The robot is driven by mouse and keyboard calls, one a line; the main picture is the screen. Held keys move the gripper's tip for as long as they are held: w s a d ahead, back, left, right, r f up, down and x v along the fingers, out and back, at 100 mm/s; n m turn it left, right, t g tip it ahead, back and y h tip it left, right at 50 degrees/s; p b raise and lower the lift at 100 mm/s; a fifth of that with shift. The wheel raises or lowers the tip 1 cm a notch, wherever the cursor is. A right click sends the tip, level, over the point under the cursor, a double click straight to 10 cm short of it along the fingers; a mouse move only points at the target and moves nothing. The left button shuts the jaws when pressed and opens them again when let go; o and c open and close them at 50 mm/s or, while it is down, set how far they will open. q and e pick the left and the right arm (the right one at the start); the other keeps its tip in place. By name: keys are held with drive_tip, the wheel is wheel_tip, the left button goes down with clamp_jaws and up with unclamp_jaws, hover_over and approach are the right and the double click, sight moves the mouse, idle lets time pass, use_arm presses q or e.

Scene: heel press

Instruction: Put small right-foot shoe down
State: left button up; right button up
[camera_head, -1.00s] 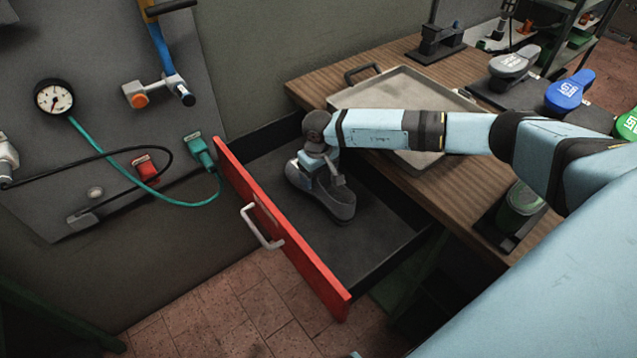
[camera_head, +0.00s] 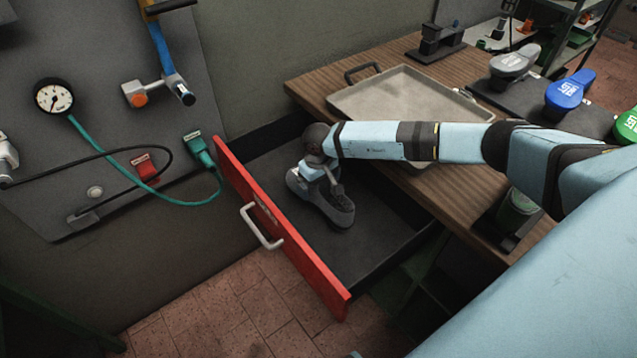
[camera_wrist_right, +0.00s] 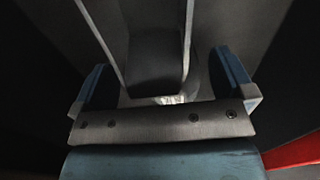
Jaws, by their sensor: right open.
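The dark grey shoe (camera_head: 338,213) sits inside the open drawer (camera_head: 375,250), sole down on the drawer floor. My right gripper (camera_head: 326,178) is low over the end of the shoe nearer the back wall. In the right wrist view its two blue fingers (camera_wrist_right: 165,88) stand apart on either side of a dark grey shape that looks like the shoe (camera_wrist_right: 155,65). I cannot tell whether a finger touches it. The shoe's size mark is not readable. My left gripper is not in view.
The red drawer front (camera_head: 285,235) with its metal handle (camera_head: 262,226) stands left of the shoe. A grey tray (camera_head: 400,88) lies on the wooden bench (camera_head: 310,85). Grey, blue (camera_head: 570,92) and green shoe-shaped pieces stand at the right. Free drawer floor lies around the shoe.

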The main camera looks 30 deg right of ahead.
wheel_tip(320, 180, up, 12)
drive_tip(key=shift+r+b, duration=0.15)
drive_tip(key=shift+b, duration=0.3)
idle(0.4)
